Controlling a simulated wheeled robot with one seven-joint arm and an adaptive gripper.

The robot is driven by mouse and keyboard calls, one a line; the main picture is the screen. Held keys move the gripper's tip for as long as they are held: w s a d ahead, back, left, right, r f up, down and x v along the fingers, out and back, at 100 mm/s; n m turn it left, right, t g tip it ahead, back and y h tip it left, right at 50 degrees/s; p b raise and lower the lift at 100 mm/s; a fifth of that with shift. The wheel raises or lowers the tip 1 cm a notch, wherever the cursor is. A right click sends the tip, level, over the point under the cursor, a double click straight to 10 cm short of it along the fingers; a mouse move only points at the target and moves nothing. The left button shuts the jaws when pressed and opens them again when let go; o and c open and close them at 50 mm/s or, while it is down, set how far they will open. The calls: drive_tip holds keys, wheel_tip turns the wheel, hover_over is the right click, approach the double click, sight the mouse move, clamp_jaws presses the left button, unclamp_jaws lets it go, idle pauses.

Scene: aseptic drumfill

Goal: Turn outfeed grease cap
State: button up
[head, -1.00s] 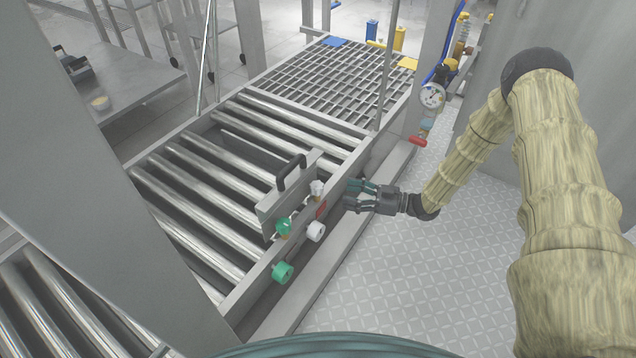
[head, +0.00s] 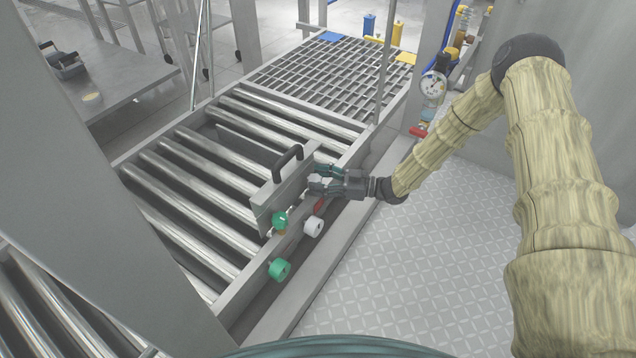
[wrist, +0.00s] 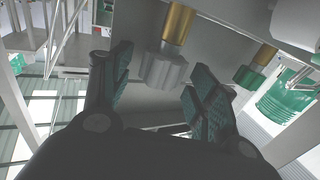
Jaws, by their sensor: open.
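A grey faceted cap on a brass stem (wrist: 165,70) shows in the wrist view, between and just past the tips of my open fingers. My gripper (head: 314,182) reaches from the right to the upright plate (head: 268,200) with the black handle. In the head view my fingers largely hide the grey cap. No contact with it is clear. A green cap (head: 280,220) sits on the same plate, nearer the front; the wrist view shows it at right (wrist: 248,76) on its own brass stem. No readable label tells which is the outfeed cap. My gripper (wrist: 158,95) is empty.
A white knob (head: 313,227) and a green knob (head: 280,269) stick out of the conveyor's side rail below the plate. A small red tag (head: 319,205) is close under my gripper. Rollers (head: 180,180) lie behind the plate. The patterned floor (head: 400,270) at right is clear.

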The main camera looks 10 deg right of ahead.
drive_tip(key=shift+w+a, duration=0.1)
drive_tip(key=shift+a, duration=0.15)
drive_tip(key=c, duration=1)
drive_tip(key=shift+r, duration=0.1)
drive_tip(key=m+t+h+p, duration=0.1)
drive_tip(key=m+t+p, duration=0.1)
drive_tip(key=t+p, duration=0.1)
drive_tip(key=shift+s+a+r+h+p, duration=0.1)
drive_tip(key=shift+s+r+h+p, duration=0.1)
drive_tip(key=shift+h+p, duration=0.15)
drive_tip(key=shift+a+f+m+t+h+p, duration=0.1)
drive_tip(key=shift+f+m+t+h+p, duration=0.05)
drive_tip(key=shift+m+t+h+p, duration=0.8)
drive_tip(key=shift+f+m+t+h+p, duration=0.1)
drive_tip(key=shift+m+t+h+p, duration=0.65)
drive_tip(key=shift+m+t+h, duration=0.45)
